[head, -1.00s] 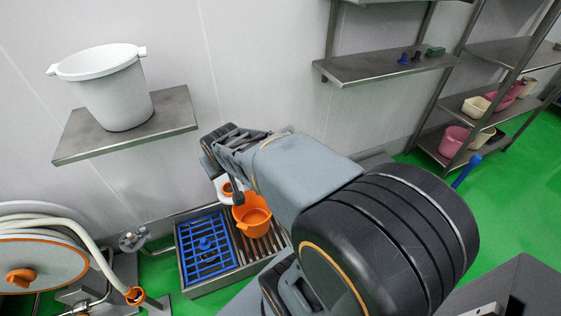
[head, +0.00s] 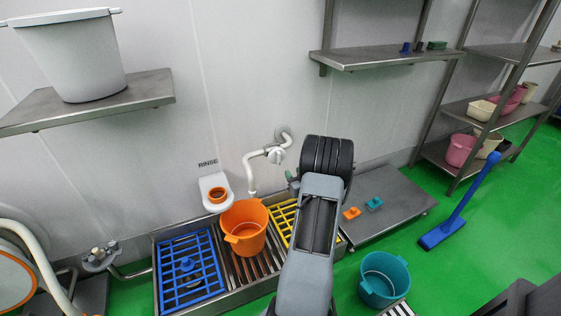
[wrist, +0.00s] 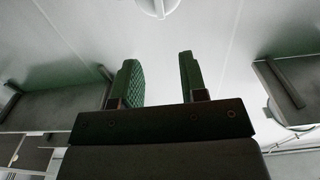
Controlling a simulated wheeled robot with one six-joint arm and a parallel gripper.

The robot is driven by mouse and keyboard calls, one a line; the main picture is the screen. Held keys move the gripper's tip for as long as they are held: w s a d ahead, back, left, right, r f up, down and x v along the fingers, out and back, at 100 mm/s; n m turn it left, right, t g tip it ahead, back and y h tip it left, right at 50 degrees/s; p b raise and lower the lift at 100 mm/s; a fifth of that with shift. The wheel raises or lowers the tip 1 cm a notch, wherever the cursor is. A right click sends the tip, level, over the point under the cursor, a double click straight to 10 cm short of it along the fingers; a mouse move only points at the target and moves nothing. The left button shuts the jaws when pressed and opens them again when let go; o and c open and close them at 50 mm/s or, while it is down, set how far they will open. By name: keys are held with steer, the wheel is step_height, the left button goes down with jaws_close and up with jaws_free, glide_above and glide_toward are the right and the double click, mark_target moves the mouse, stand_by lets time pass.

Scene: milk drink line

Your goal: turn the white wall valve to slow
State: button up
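The white wall valve (head: 276,155) sits on a pipe coming out of the grey wall, with a curved white spout (head: 251,178) hanging over the drain tray. Its handle setting is too small to read. In the wrist view, a white rounded part (wrist: 156,7) at the top edge appears to be this valve. My gripper (wrist: 158,68) is open and empty, its two green-padded fingers apart with bare wall beyond them. In the head view my arm stands just right of and below the valve. The fingers are mostly hidden there, and they appear apart from the valve.
Below the valve, an orange bucket (head: 244,228) stands on the drain tray between a blue grate (head: 188,285) and a yellow grate (head: 282,222). A "RINSE" label (head: 208,163) is above a white holder (head: 208,183). A low steel bench (head: 400,205) and teal bucket (head: 384,282) are right.

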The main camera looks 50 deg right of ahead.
mark_target(280, 155)
steer(key=b+x, duration=0.2)
steer(key=x, duration=1)
steer(key=shift+w+d+r, duration=0.1)
steer(key=shift+w, duration=0.25)
steer(key=shift+c, duration=0.4)
jaws_close()
